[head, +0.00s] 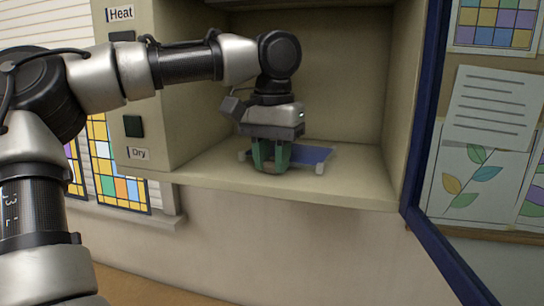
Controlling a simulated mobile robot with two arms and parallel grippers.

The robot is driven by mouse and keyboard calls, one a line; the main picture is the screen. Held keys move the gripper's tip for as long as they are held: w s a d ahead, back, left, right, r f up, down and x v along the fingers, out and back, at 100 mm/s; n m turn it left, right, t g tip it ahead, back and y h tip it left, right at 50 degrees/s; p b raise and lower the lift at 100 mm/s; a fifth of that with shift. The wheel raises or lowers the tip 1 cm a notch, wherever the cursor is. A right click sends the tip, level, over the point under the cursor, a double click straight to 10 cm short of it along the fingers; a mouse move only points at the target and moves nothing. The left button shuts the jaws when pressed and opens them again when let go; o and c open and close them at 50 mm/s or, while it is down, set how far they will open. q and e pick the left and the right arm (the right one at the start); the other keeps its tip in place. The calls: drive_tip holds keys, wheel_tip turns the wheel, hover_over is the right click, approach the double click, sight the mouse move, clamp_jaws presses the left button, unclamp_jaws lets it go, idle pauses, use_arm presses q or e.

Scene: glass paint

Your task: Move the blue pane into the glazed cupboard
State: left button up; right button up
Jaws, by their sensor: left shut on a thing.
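My left gripper (271,156) reaches into the open cupboard (190,170) and points down, low over its floor. It is shut on the blue pane (312,155), whose right part shows beside the fingers. The pane lies about level, with small pale blocks near its ends at the cupboard floor. I cannot tell whether the pane touches them. The gripper hides the pane's left part. The cupboard door (430,170), with a dark blue frame, stands open at the right. My right gripper is not in view.
The cupboard's left panel carries "Heat" (121,14) and "Dry" (138,153) labels with dark buttons. Stained-glass panels (120,170) stand at the left. Papers (490,105) show through or beyond the door. The cupboard floor's front edge is clear.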

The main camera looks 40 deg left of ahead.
use_arm(q)
drive_tip(key=shift+f, duration=0.1)
drive_tip(key=o, duration=1.1)
drive_tip(key=shift+c, duration=0.2)
